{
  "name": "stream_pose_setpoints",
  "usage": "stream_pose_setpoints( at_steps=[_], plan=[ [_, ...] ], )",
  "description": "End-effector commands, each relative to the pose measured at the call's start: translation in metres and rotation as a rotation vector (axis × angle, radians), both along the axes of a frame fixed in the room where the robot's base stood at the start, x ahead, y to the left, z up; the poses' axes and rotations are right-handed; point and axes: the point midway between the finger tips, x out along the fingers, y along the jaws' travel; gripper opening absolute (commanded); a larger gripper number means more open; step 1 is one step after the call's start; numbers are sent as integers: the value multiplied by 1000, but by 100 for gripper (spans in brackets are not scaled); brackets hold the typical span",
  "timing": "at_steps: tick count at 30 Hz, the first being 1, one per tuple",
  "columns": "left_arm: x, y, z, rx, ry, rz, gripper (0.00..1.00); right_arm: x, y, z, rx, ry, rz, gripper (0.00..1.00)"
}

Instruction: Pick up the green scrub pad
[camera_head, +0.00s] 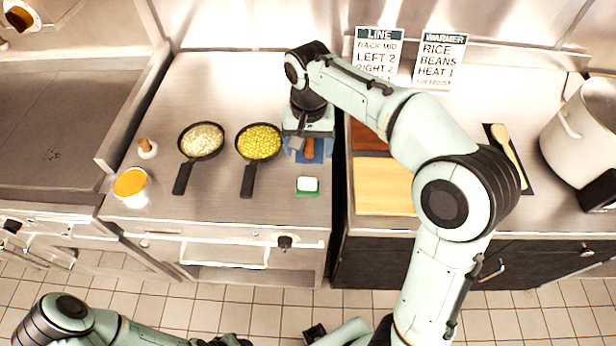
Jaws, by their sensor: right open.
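The green scrub pad (307,190) lies on the steel counter near its front edge, with a white top and a green layer at its lower edge. My right gripper (302,149) points down behind the pad, over a blue cloth (318,156) with a brown piece (309,149) on it. Its jaws are open and apart from the pad. Whether the jaws touch the cloth or brown piece cannot be told. My left arm shows at the bottom left, but its gripper is out of view.
Left of the pad are a pan of yellow food (258,142), a pan of pale food (202,141), an orange-topped tub (131,184) and a small brown-handled item (147,148). A wooden board (383,187) lies right, across a dark gap. Counter around the pad is bare.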

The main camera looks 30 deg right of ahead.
Motion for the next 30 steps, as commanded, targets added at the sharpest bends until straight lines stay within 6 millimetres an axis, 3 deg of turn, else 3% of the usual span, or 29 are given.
stream_pose_setpoints(
  at_steps=[3, 9, 16, 24, 30],
  plan=[
    [-6, 0, -8, 1, 8, 0, 43, -2, 0, -28, -1, 8, 0, 81],
    [-10, 0, -14, 0, 12, 0, 43, -1, 0, -61, 0, 5, 0, 81],
    [-11, 0, -16, 0, 12, 0, 43, -1, 1, -76, 0, 4, 0, 81],
    [-13, 0, -20, 0, 16, 0, 43, -1, 3, -115, 0, 4, 0, 81],
    [-13, 0, -20, 0, 16, 0, 43, -1, 3, -121, 1, 1, 0, 81]
  ],
)
